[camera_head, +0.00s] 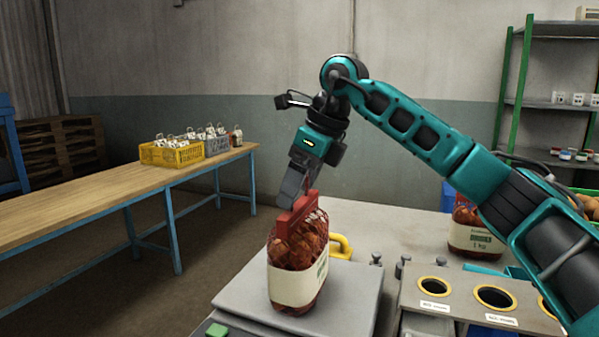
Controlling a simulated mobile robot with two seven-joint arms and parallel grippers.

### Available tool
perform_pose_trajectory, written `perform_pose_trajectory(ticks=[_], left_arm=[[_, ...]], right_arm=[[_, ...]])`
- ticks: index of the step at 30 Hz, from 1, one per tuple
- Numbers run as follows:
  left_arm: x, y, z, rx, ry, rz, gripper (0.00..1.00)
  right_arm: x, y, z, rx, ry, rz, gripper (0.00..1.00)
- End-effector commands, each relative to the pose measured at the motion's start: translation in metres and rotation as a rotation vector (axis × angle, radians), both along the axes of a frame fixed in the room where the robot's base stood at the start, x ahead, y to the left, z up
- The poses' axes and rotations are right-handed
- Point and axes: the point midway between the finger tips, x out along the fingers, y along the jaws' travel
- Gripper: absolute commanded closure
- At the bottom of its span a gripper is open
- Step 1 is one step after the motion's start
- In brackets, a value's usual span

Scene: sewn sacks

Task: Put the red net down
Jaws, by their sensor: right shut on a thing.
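The red net (297,250) is a sack of orange-brown contents with a pale label band and a red strip along its top. It stands nearly upright over the grey plate (347,300) of a scale-like device, slightly tilted. Its base looks to be at the plate, but I cannot tell whether it bears on it. My right gripper (291,200) comes down from above and is shut on the red top strip. My left gripper is not in view.
Another net sack (474,238) stands behind my right arm. A panel with round holes (494,297) lies at the front right. A yellow handle (341,246) is just behind the held net. A wooden table (110,196) with a yellow crate (171,155) is at the left.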

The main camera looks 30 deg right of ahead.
Motion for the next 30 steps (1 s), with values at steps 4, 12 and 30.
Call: perform_pose_trajectory(ticks=[4, 12, 30], left_arm=[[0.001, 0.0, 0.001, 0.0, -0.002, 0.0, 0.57], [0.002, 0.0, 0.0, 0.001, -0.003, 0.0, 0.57], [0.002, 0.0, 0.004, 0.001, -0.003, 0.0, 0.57]], right_arm=[[0.0, 0.0, 0.004, 0.004, -0.008, 0.0, 1.0], [0.0, 0.0, -0.001, 0.001, -0.001, 0.0, 0.04], [-0.012, -0.011, 0.044, 0.001, -0.005, -0.002, 0.0]])
